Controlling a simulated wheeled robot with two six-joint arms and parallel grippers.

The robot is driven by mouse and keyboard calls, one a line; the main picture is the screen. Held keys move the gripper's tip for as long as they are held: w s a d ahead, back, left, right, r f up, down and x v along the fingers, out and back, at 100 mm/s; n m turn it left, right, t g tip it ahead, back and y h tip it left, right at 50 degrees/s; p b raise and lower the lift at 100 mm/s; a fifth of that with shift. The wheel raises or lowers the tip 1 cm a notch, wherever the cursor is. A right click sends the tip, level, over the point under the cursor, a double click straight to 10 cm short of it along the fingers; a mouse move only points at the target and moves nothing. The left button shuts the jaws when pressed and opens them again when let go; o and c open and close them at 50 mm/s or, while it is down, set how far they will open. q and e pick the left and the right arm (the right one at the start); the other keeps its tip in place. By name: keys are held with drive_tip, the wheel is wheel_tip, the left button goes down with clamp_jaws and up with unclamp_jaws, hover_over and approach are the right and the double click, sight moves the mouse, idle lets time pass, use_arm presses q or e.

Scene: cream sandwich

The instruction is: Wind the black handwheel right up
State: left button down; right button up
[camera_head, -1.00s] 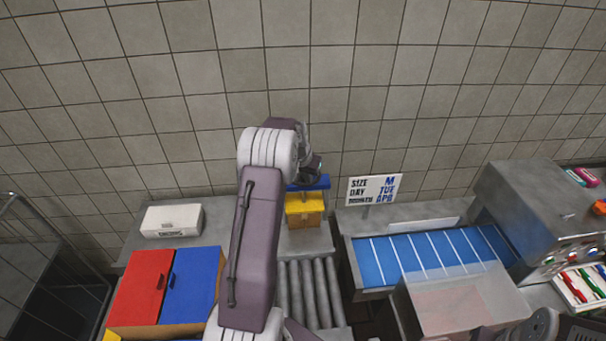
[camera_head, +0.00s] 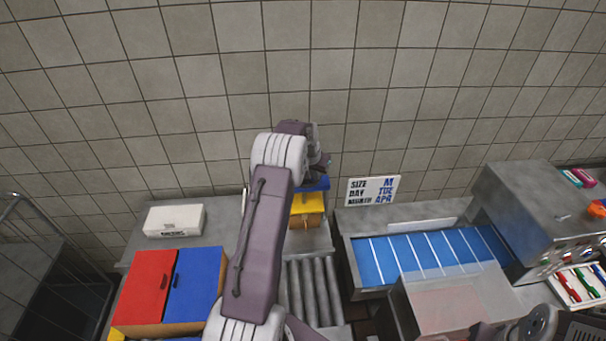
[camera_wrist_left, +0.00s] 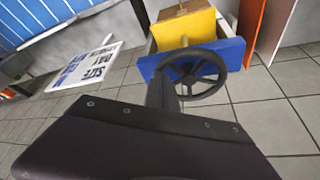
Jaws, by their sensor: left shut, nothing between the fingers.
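The black handwheel (camera_wrist_left: 194,77) shows in the left wrist view, a spoked ring in front of the blue panel (camera_wrist_left: 224,54) of a yellow block (camera_wrist_left: 186,28). In the head view the yellow block (camera_head: 307,207) and blue panel (camera_head: 317,184) stand at the back, and the wheel is not clearly visible there. My left gripper (camera_head: 322,167) is shut and empty above the blue panel. In the left wrist view its fingers (camera_wrist_left: 162,92) overlap the wheel's left rim; I cannot tell whether they touch it. My right gripper is not in view.
A sign (camera_head: 373,190) and blue conveyor (camera_head: 432,254) stand right of the block. A white box (camera_head: 174,220) and red and blue panels (camera_head: 193,286) lie left. Grey rollers (camera_head: 313,288) run in front. The tiled wall (camera_head: 420,90) is close behind.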

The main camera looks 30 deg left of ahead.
use_arm(q)
drive_tip(key=shift+w, duration=0.45)
drive_tip(key=shift+r+p, duration=1.05)
drive_tip(key=shift+r, duration=0.25)
drive_tip(key=shift+s, duration=0.1)
drive_tip(key=shift+s+a+f, duration=0.15)
drive_tip(key=shift+s+a, duration=0.05)
drive_tip(key=shift+a, duration=0.1)
drive_tip(key=s+a, duration=0.1)
drive_tip(key=a, duration=0.1)
drive_tip(key=s+a+b, duration=0.1)
drive_tip(key=s+a, duration=0.1)
drive_tip(key=s+a+b, duration=0.1)
drive_tip(key=s+a, duration=0.1)
drive_tip(key=shift+a, duration=0.3)
drive_tip(key=shift+b, duration=0.35)
